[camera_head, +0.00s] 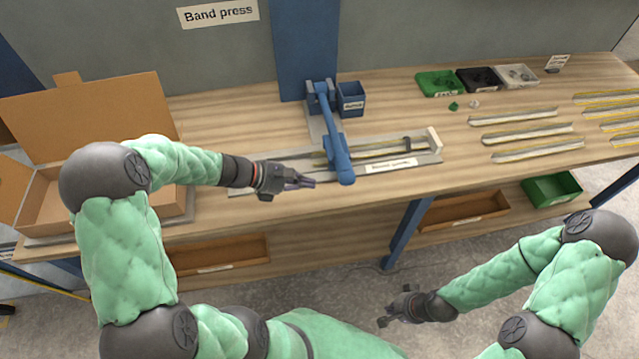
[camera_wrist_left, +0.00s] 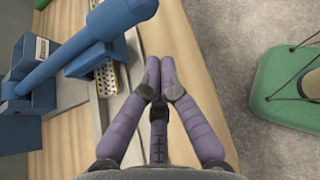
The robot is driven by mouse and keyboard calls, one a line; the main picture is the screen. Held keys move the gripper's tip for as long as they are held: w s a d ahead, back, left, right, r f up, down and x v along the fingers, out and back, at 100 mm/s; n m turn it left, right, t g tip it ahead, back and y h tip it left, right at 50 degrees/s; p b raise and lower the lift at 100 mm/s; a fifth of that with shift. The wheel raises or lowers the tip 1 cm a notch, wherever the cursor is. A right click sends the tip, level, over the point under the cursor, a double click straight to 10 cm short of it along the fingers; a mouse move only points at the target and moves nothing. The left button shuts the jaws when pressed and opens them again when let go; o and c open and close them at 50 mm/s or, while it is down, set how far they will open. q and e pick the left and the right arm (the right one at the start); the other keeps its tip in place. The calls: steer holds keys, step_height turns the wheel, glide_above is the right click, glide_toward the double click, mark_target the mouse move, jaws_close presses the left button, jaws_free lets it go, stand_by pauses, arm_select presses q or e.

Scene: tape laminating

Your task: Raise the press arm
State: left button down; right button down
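The blue press arm (camera_head: 333,135) lies lowered, running forward from its blue base (camera_head: 320,95) over the grey banding fixture (camera_head: 415,153). Its thick front end (camera_head: 344,176) is near the fixture's front edge. The press arm (camera_wrist_left: 75,50) also crosses the upper left of the left wrist view. My left gripper (camera_head: 308,183) is just left of the arm's front end, apart from it. In the left wrist view its purple fingertips (camera_wrist_left: 158,80) meet with nothing between them. My right gripper (camera_head: 392,314) hangs in front of the table; its fingers are too small to judge.
An open cardboard box (camera_head: 50,205) stands at the left. A blue bin (camera_head: 351,100) is right of the press base. Small trays, including a green one (camera_head: 438,83), are at the back right. Several strips (camera_head: 515,117) lie on the right of the wooden table (camera_head: 225,115).

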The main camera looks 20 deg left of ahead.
arm_select(q)
steer(key=b+x, duration=0.2)
steer(key=x, duration=0.7)
steer(key=shift+w, duration=0.1)
